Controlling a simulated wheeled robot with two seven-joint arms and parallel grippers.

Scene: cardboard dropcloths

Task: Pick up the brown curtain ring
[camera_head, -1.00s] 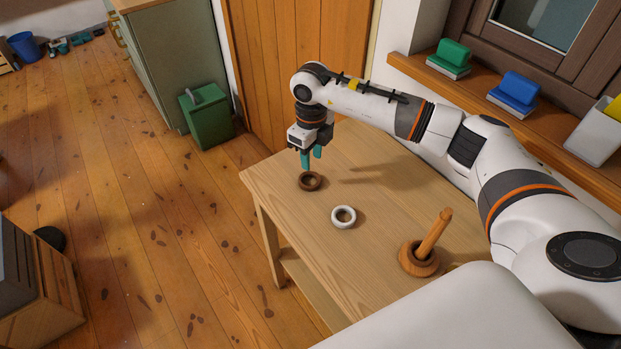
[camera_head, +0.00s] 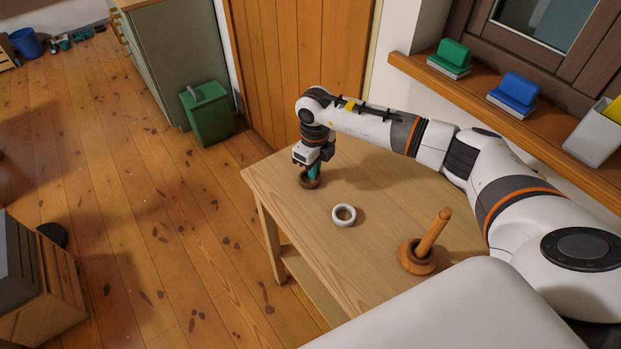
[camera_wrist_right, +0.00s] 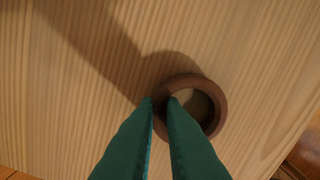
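The brown curtain ring (camera_head: 308,184) lies flat near the far left corner of the wooden table (camera_head: 375,185). My right gripper (camera_head: 313,175) points down at it with teal fingers. In the right wrist view the ring (camera_wrist_right: 219,101) shows from above. The two fingertips of the right gripper (camera_wrist_right: 161,100) sit on either side of its left rim, one outside and one within the hole. They are close together and look shut on the rim. The ring still appears to rest on the table. My left gripper is not in view.
A white ring (camera_head: 344,215) lies mid-table. A windowsill (camera_head: 470,99) with green and blue items runs along the right. A green bin (camera_head: 208,113) stands on the floor beyond the table.

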